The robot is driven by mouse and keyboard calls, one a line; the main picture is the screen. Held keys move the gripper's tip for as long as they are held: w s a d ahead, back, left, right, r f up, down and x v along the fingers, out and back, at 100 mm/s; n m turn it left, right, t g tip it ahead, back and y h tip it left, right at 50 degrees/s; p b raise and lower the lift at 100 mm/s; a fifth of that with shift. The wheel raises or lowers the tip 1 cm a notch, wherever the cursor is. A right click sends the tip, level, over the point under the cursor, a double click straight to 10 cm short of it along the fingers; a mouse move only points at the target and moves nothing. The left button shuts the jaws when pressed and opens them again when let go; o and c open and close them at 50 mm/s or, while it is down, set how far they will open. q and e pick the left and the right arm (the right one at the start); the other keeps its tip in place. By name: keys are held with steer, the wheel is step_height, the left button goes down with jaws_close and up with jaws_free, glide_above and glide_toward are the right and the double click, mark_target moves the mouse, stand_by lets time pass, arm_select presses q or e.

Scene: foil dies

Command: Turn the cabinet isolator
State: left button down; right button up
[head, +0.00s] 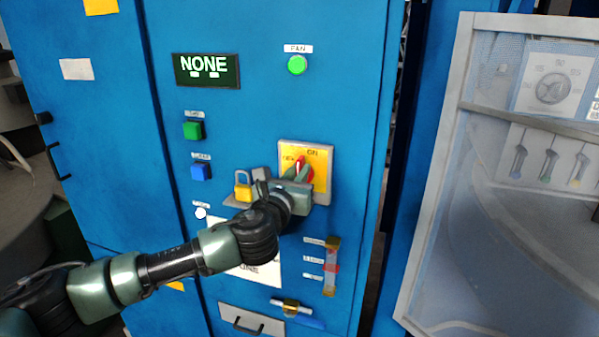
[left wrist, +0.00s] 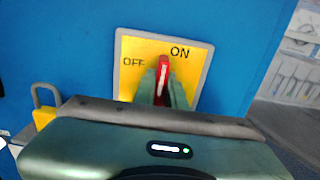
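The isolator is a yellow plate (head: 321,158) in a grey frame on the blue cabinet, marked OFF at its left and ON at its top. Its red handle (head: 301,166) stands nearly upright, its white line pointing between the two marks, nearer ON in the left wrist view. My left gripper (head: 299,173) is at the handle, with one green finger on each side. In the left wrist view the red handle (left wrist: 163,70) fills the space between the fingertips (left wrist: 163,83), which look closed on it. The lower part of the plate is hidden by my gripper. My right gripper is not in view.
A yellow padlock (head: 243,192) hangs just left of the isolator. Green (head: 194,130) and blue (head: 201,172) buttons, a display reading NONE (head: 206,70) and a green FAN lamp (head: 297,65) are on the cabinet. A grey-framed panel (head: 447,130) stands at right.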

arm_select(q)
steer(key=shift+f, duration=0.1)
steer(key=shift+a+n+b, duration=0.15)
steer(key=shift+n+b, duration=0.2)
steer(key=shift+n, duration=0.75)
steer(key=shift+w+a+f+n+b, duration=0.1)
steer(key=shift+a+f+n+b, duration=0.3)
steer(key=shift+n, duration=2.2)
steer(key=shift+w+a+f+n+b, duration=0.15)
steer(key=shift+n+b, duration=0.55)
steer(key=shift+n, duration=1.9)
steer(key=shift+a+f+n+b, duration=0.2)
steer(key=shift+n+b, duration=0.35)
steer(key=shift+n, duration=2.05)
steer(key=c, duration=1.5)
jaws_free()
steer(key=shift+f, duration=0.1)
steer(key=shift+o, duration=0.2)
